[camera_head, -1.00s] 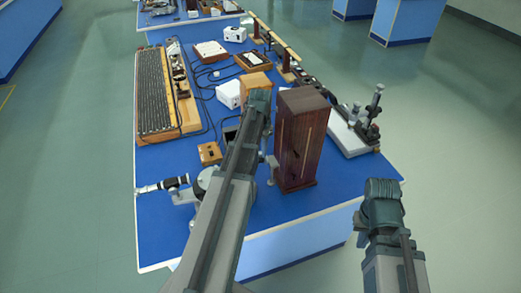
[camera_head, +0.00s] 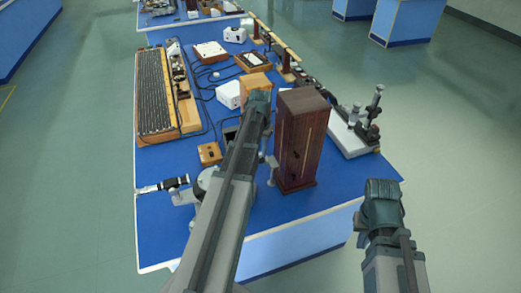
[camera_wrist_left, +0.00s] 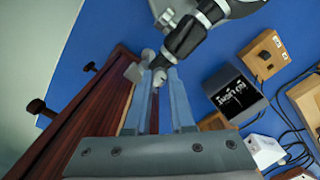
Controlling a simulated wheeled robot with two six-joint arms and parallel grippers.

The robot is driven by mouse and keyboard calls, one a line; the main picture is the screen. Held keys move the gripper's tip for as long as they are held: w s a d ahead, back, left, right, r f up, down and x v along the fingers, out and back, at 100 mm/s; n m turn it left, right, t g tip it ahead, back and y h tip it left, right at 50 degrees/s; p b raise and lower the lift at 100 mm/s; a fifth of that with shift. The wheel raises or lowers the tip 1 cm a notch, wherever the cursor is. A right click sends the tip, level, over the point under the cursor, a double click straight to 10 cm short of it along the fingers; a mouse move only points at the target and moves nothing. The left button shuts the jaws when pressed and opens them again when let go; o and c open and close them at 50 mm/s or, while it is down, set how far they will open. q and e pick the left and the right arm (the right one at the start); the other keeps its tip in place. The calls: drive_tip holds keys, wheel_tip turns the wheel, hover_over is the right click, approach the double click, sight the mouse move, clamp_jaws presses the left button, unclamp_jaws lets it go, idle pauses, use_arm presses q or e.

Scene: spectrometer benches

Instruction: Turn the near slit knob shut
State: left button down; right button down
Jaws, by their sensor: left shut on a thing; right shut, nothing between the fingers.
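The knob sits at the end of a black and silver tube (camera_wrist_left: 187,35), part of a spectrometer. Most of the knob is hidden between the fingers. In the head view my left gripper (camera_head: 259,100) reaches over the bench beside a tall wooden box, its fingertips hidden. The spectrometer (camera_head: 178,185) shows left of my left arm, partly covered by it. My right gripper (camera_head: 382,190) is shut and empty, off the bench's right front corner.
The tall wooden box (camera_head: 302,140) stands close right of my left gripper; its side knobs (camera_wrist_left: 40,107) show in the wrist view. A small dark box with a display (camera_wrist_left: 235,95) and a wooden socket box (camera_wrist_left: 264,55) stand nearby. The blue bench front (camera_head: 310,210) is clear.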

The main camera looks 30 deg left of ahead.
sight(260, 153)
use_arm(q)
drive_tip(key=c, duration=0.8)
unclamp_jaws()
drive_tip(key=shift+o, duration=0.2)
drive_tip(key=shift+r, duration=0.15)
wheel_tip(260, 153, up, 14)
drive_tip(key=p, duration=1.4)
drive_tip(key=shift+f, duration=0.2)
